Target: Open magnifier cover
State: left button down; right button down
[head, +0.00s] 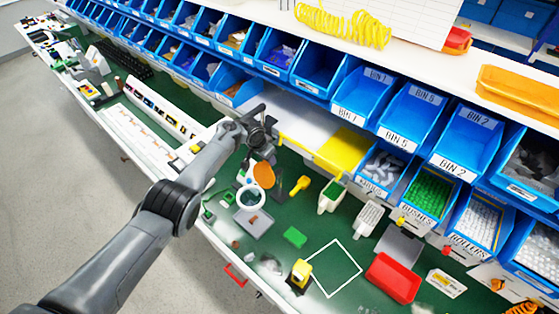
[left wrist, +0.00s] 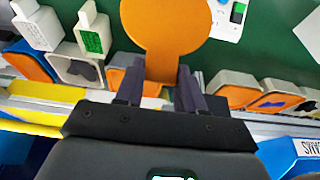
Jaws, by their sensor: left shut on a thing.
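The magnifier's round orange cover (head: 263,175) shows beside the white-rimmed lens (head: 250,197) at the middle of the green mat. The cover stands off the lens and overlaps only its upper edge in the head view. My left gripper (head: 260,147) is just above the cover in the picture. In the left wrist view, the orange cover (left wrist: 165,25) fills the top middle, and its narrow tab runs down between the dark fingers of my left gripper (left wrist: 158,80), which are shut on it. The lens is not visible in that view. My right gripper is in neither view.
Blue bins (head: 360,95) line the back behind the arm. A grey tray (head: 253,222) lies by the lens.

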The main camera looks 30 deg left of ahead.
pick_arm(q)
jog(key=shift+w+d+r, duration=0.1)
jog(key=shift+w, duration=0.25)
jog(key=c, duration=1.1)
grip_release()
jog(key=o, duration=0.4)
jog(key=shift+w, duration=0.1)
